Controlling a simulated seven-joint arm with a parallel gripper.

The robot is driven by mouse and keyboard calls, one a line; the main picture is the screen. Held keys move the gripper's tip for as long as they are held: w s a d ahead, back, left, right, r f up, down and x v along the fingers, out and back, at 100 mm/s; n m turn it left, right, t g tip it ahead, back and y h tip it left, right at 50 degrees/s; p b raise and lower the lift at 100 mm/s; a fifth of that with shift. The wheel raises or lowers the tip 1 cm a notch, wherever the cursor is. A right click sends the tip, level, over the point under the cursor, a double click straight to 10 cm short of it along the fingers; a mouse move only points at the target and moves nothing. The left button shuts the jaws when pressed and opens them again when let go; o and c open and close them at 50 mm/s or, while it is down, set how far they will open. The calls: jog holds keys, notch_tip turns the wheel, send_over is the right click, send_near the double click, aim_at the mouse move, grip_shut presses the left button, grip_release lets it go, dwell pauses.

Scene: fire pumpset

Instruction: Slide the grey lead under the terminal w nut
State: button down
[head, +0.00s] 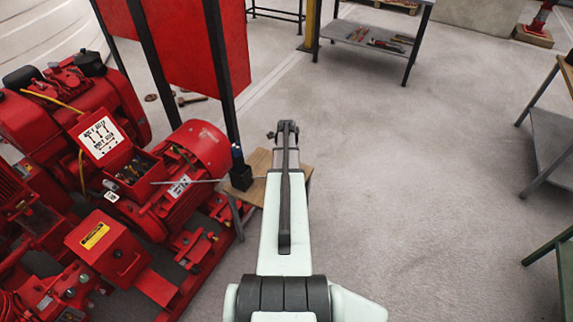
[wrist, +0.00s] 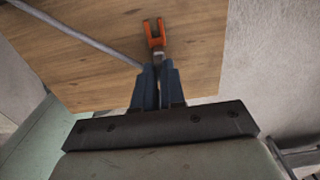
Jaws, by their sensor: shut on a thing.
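My gripper (wrist: 158,70) is shut on the end of the grey lead, above a wooden board. An orange fork-shaped lug (wrist: 155,33) sticks out beyond the fingertips, its open end pointing away from the gripper. The grey lead (wrist: 85,35) runs from the fingers to the upper left of the wrist view. In the head view, the grey lead (head: 205,181) stretches from the open terminal box (head: 135,170) on the red motor to my arm, which hides my gripper there. The terminal w nut is too small to single out.
The wooden board (head: 262,163) stands right of the red motor (head: 198,150). A black post (head: 222,90) with a red panel rises behind the motor. A label plate (head: 101,138) stands up beside the terminal box.

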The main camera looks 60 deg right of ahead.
notch_tip(320, 180, up, 10)
jog(key=shift+f, duration=0.15)
dwell(1.1)
jog(key=w+a+r, duration=0.2)
jog(key=w+a, duration=0.3)
jog(key=w, duration=0.8)
jog(key=w+a+r, duration=0.2)
jog(key=w+a, duration=0.3)
jog(key=w, duration=0.7)
jog(key=w+a+r, duration=0.2)
jog(key=w+a, duration=0.8)
jog(key=w+a+r, duration=0.3)
jog(key=w+a, duration=0.7)
jog(key=a, duration=0.1)
jog(key=shift+w+a+r, duration=0.25)
jog(key=shift+w, duration=0.15)
jog(key=shift+f, duration=0.1)
jog(key=shift+f, duration=5.15)
